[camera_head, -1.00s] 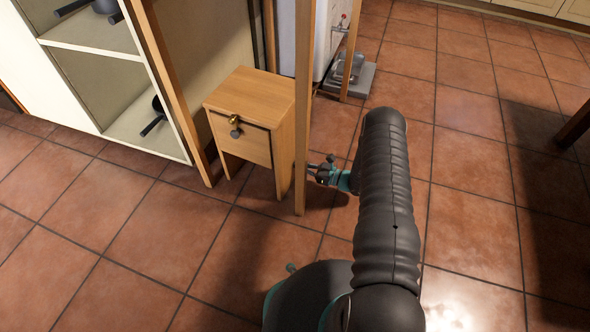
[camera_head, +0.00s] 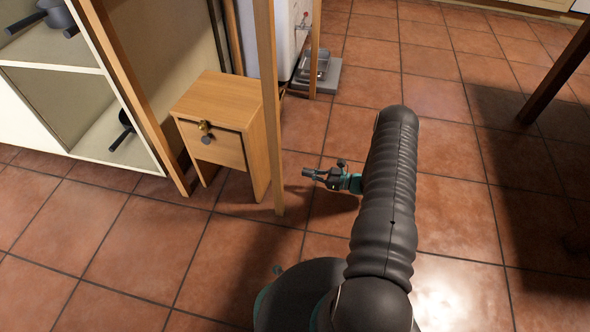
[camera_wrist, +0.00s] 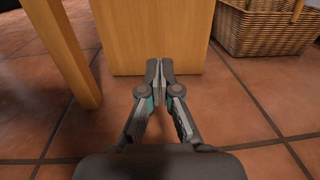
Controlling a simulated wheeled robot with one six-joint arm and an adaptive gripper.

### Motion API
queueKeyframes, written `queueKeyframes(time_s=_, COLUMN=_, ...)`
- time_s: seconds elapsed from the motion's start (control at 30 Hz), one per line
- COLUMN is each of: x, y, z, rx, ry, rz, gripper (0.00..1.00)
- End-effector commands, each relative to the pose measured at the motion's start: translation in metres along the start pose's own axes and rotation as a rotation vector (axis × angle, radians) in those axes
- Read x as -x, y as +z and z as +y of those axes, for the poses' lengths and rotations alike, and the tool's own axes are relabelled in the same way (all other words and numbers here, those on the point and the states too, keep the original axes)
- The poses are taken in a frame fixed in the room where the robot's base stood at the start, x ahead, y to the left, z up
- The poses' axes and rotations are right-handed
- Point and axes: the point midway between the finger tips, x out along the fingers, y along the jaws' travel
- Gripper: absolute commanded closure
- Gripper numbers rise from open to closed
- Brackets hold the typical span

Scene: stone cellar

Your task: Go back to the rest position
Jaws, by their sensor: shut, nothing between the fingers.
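My gripper (camera_head: 310,173) is shut and empty, held out to the left from my arm, low above the tiled floor. In the head view it is just right of a wooden post and the small wooden cabinet (camera_head: 210,100). In the wrist view the closed fingertips (camera_wrist: 159,68) point at a flat wooden panel (camera_wrist: 158,30). A gap to the panel seems to remain, but I cannot tell how wide.
A wooden post (camera_head: 268,120) stands between cabinet and gripper. An open shelf unit (camera_head: 60,100) with dark pans is at left. A wicker basket (camera_wrist: 265,30) shows in the wrist view. A dark table leg (camera_head: 550,75) is at right. Tiled floor (camera_head: 200,265) is free in front.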

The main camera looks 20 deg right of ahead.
Motion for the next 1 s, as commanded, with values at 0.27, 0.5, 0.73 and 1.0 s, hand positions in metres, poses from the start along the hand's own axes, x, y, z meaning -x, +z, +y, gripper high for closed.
queueKeyframes(time_s=0.27, x=0.017, y=0.0, z=0.0, rx=0.0, ry=0.001, rz=-0.001, gripper=1.0)
queueKeyframes(time_s=0.5, x=0.017, y=-0.004, z=0.0, rx=0.009, ry=0.003, rz=0.017, gripper=1.0)
queueKeyframes(time_s=0.73, x=0.02, y=-0.033, z=0.053, rx=-0.008, ry=0.154, rz=0.13, gripper=1.0)
queueKeyframes(time_s=1.0, x=0.036, y=-0.01, z=0.107, rx=0.052, ry=0.4, rz=0.265, gripper=1.0)
